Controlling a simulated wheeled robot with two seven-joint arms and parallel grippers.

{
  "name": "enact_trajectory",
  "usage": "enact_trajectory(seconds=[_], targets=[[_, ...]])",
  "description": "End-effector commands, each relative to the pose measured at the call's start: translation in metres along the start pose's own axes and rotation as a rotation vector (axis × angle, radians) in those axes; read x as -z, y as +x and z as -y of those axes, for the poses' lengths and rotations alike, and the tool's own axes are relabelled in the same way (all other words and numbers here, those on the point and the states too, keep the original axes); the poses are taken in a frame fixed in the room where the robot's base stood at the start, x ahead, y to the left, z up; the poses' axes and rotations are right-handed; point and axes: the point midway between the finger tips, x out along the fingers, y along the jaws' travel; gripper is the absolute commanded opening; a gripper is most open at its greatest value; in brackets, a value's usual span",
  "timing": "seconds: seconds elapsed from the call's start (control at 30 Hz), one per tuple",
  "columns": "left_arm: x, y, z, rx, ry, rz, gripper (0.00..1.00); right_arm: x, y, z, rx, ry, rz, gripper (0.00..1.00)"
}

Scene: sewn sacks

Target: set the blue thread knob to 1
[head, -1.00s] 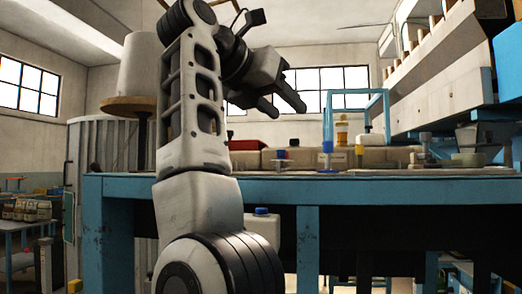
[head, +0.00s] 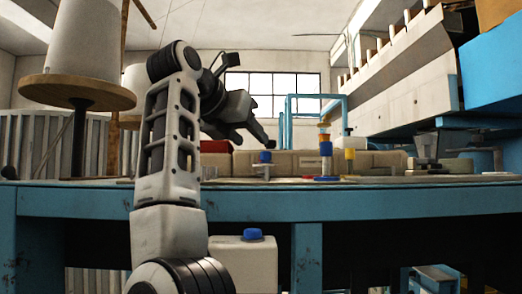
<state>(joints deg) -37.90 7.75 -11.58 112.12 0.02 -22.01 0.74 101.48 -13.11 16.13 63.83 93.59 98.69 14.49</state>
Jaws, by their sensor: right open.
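A small blue knob-like piece (head: 265,157) sits on a pale stand on the blue-edged bench. A second blue piece (head: 327,150) is part of an upright stack with an orange top and a red-and-blue base. I cannot tell for sure which is the thread knob, and no number marks are readable. My right gripper (head: 258,141) is open and empty, just above and left of the small blue piece. It looks apart from it, though depth is hard to judge. My left gripper is not in view.
The bench edge (head: 270,206) runs across the view. Pale sacks (head: 375,162), a red item (head: 215,146) and a yellow-and-blue piece (head: 350,152) stand on it. A large cone on a round wooden stand (head: 76,90) is at left. A blue-capped container (head: 243,262) is below.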

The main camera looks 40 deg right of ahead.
Motion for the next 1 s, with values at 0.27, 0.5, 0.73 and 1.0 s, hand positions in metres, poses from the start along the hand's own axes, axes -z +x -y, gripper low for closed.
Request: enact_trajectory(seconds=[0.27, 0.5, 0.73, 1.0], targets=[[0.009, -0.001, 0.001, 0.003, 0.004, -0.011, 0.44, -0.002, 0.05, 0.001, 0.002, 0.0, 0.0, 0.44], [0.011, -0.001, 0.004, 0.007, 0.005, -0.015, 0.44, -0.001, 0.065, 0.001, 0.0, 0.001, 0.001, 0.44], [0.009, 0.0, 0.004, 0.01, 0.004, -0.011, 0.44, -0.001, 0.066, 0.001, 0.0, 0.001, 0.001, 0.44], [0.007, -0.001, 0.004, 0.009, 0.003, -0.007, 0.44, -0.001, 0.066, 0.0, 0.0, 0.001, 0.001, 0.0]])
